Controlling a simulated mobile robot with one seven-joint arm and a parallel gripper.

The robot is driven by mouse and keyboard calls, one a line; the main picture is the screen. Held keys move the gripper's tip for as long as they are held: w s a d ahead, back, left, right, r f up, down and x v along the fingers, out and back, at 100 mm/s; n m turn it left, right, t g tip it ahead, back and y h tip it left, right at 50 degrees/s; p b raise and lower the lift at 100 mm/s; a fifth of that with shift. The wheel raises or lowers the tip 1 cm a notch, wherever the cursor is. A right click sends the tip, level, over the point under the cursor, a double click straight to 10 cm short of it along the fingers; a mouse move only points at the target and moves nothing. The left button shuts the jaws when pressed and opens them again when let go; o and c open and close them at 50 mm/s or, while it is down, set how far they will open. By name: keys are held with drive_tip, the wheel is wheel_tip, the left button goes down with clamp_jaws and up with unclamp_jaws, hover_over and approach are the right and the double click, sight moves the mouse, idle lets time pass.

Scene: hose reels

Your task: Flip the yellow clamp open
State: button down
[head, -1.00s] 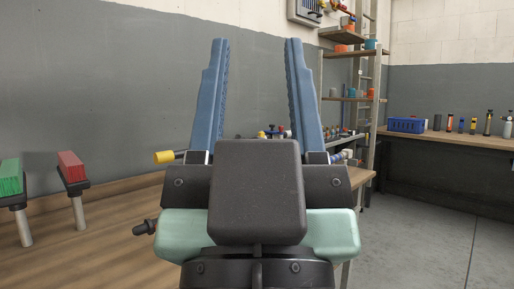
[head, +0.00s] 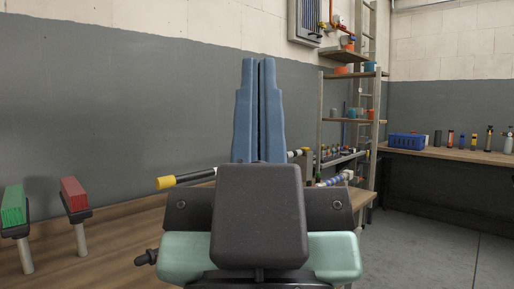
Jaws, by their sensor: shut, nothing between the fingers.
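A yellow end piece (head: 166,183) on a black and white bar (head: 197,176) shows to the left of my gripper. It may be part of the yellow clamp, but I cannot tell. More of what may be the same bar shows right of the fingers, and the middle is hidden behind my gripper. My gripper (head: 259,64) has its two blue fingers pressed together, pointing up in the picture, with nothing between them. The fingers look apart from the yellow piece, though the depth between them is hard to judge.
A green block (head: 13,205) and a red block (head: 73,194) sit on posts at the wooden bench's (head: 120,255) left. A shelf rack (head: 347,120) stands behind on the right. A blue basket (head: 406,141) and several bottles stand on the far right bench. Floor at right is clear.

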wheel_tip(320, 180, up, 25)
drive_tip(key=p, duration=2.3)
